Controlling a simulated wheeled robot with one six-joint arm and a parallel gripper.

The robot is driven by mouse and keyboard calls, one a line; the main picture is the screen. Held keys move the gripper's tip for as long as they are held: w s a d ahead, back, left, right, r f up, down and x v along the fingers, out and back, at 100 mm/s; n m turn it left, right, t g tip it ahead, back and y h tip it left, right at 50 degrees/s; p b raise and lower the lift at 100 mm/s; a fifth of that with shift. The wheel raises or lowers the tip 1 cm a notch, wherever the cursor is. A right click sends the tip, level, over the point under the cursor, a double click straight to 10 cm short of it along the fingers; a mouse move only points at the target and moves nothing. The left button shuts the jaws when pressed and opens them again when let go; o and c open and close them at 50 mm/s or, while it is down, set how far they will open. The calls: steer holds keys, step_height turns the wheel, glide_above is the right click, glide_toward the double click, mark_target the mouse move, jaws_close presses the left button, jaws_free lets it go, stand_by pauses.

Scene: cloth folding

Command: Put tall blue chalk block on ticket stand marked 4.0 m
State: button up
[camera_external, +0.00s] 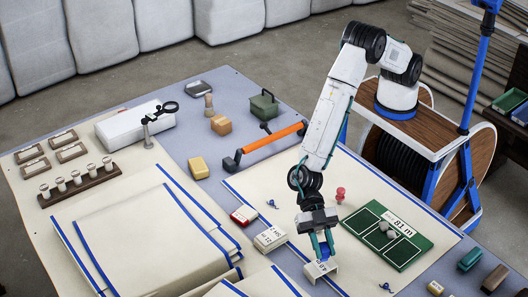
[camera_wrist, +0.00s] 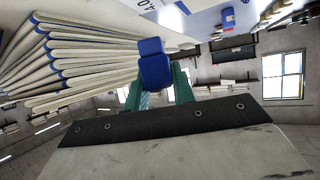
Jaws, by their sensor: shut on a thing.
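My gripper (camera_external: 322,246) points down near the front of the cream cloth, its teal fingers shut on a blue chalk block (camera_external: 323,255). In the wrist view the blue block (camera_wrist: 154,64) sits between the teal fingertips (camera_wrist: 158,88). A white ticket stand (camera_external: 320,269) is directly under the gripper; its marking is small in the external view. In the wrist view, part of a white ticket stand (camera_wrist: 128,8) with "4.0" lettering shows beyond the block. I cannot tell whether the block touches the stand.
Another white ticket stand (camera_external: 271,238) and a red-and-white box (camera_external: 243,215) stand to the left. A green board (camera_external: 405,250) with grey lumps lies to the right. A pink knob (camera_external: 340,194) stands behind. Folded cloth with blue edges (camera_external: 150,240) fills the left.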

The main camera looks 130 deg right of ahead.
steer(key=shift+f, duration=1.75)
steer(key=o, duration=1)
steer(key=shift+f, duration=0.1)
steer(key=v, duration=1.2)
steer(key=shift+d, duration=0.1)
